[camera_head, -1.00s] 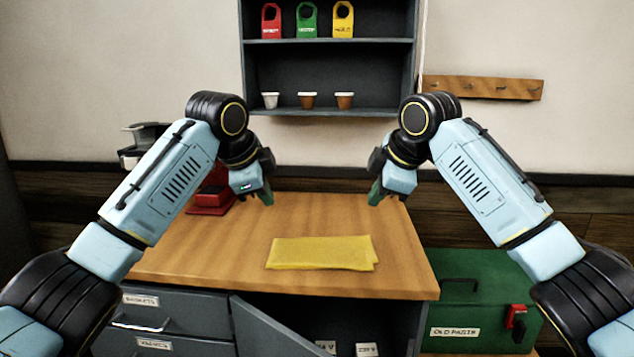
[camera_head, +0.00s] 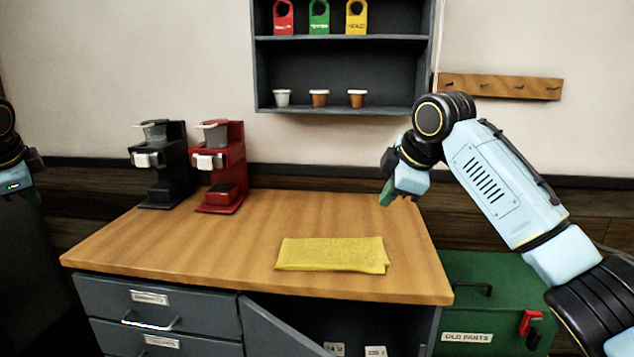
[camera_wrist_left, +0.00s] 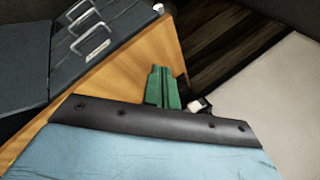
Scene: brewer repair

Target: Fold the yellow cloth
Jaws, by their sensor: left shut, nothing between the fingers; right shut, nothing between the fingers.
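The yellow cloth (camera_head: 333,254) lies flat on the wooden worktop near its front edge, right of the middle. It is a narrow folded strip with a slightly uneven right end. My left gripper (camera_head: 30,199) is at the far left edge of the head view, off the worktop and far from the cloth. In the left wrist view its green fingers (camera_wrist_left: 162,88) are shut with nothing between them. My right gripper (camera_head: 386,198) is shut and empty above the back right of the worktop, apart from the cloth.
A black brewer (camera_head: 162,165) and a red brewer (camera_head: 222,168) stand at the worktop's back left. A shelf (camera_head: 340,69) with tags and small cups hangs above. A cabinet door (camera_head: 275,330) stands open below. A green box (camera_head: 490,305) is at the right. The worktop's middle is clear.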

